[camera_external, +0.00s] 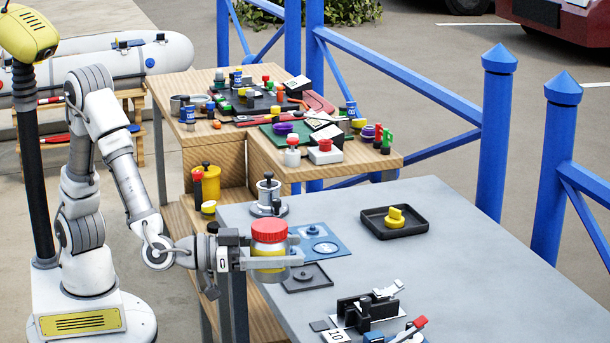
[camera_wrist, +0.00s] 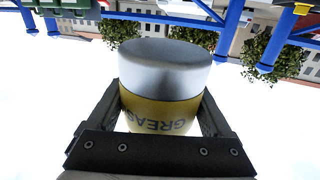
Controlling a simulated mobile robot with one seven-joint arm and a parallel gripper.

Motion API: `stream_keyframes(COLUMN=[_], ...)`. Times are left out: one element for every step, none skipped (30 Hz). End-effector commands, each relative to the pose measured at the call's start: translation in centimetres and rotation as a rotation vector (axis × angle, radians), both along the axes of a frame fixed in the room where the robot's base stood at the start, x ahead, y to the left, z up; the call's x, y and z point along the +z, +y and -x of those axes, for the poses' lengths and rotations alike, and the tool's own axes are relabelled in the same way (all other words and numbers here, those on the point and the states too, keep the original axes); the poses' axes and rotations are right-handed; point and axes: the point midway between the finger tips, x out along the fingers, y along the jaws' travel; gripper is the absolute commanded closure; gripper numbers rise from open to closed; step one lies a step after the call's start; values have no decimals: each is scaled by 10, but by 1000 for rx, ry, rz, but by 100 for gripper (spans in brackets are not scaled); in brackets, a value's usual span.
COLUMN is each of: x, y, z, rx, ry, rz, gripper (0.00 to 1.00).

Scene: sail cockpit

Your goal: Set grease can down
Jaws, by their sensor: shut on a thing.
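The grease can (camera_external: 268,262) has a red lid and a yellow and silver body. My gripper (camera_external: 272,262) is shut on it and holds it upright above the left part of the grey table. In the wrist view the can (camera_wrist: 165,85) fills the middle, upside down in the picture, with lettering "GREAS" on its yellow band. The fingers of my gripper (camera_wrist: 162,115) lie along both sides of it. The can hides part of the table edge and the wooden step behind it.
On the grey table (camera_external: 480,270) stand a black tray with a yellow knob (camera_external: 395,220), a blue mat (camera_external: 313,243), a dark square plate (camera_external: 307,278), a silver piece (camera_external: 268,198) and black clamps (camera_external: 368,308). A cluttered wooden bench (camera_external: 235,157) is behind. The table's right side is clear.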

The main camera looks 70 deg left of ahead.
Motion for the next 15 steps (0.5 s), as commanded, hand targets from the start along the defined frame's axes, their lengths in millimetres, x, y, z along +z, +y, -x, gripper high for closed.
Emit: stream_keyframes(x=[-2, -5, -8, -11, -15, -20, -24, -28, -34, -38, -43, -48, -52, -56, -61], y=[2, 3, 5, 7, 10, 13, 15, 19, 23, 26, 28, 33, 35, 38, 42], z=[-3, -6, -10, -14, -19, -26, -31, -37, -46, -52, -58, -67, -73, -79, -87], rx=[3, 3, 3, 4, 5, 6, 6, 7, 7, 7, 6, 7, 7, 5, 6], ry=[-1, -1, -1, -1, -2, -1, -2, -2, -1, -2, -2, -1, -1, -2, -2], rz=[0, 0, 0, 0, -2, -1, -3, -2, -3, -2, -3, -3, -3, -2, -3], gripper=[100, 100, 100, 100, 100, 100, 100, 100, 100, 100, 100, 100, 100, 100, 100])
